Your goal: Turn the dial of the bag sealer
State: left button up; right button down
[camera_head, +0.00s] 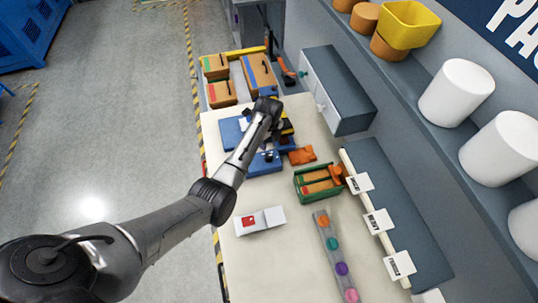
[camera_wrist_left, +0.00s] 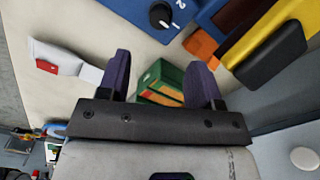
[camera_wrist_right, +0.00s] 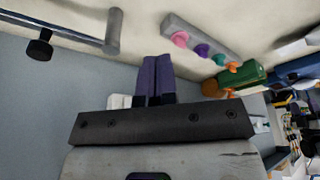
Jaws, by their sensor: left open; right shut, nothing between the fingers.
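The bag sealer is a blue machine (camera_head: 264,163) on the table, with a yellow and black part (camera_head: 287,127) on its far side. My left arm crosses over it and hides part of it. Its black dial (camera_wrist_left: 160,15), with white numbers beside it, shows at the top of the left wrist view. My left gripper (camera_wrist_left: 160,75) is open and empty, with the dial ahead of its fingers and apart from them. In the head view its wrist end (camera_head: 268,104) is above the sealer. My right gripper (camera_wrist_right: 157,78) is shut and empty; it is outside the head view.
A green crate (camera_head: 300,188) with orange packs and an orange piece (camera_head: 302,155) are right of the sealer. A grey cabinet (camera_head: 345,85) stands behind. Bare table surrounds the white box.

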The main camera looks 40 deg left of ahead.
aim_at(269, 155)
pick_arm(q)
notch_tip(269, 155, down, 9)
jog(key=shift+b, duration=0.8)
jog(key=shift+f, duration=0.95)
jog(key=shift+c, duration=0.2)
jog(key=c, duration=0.9)
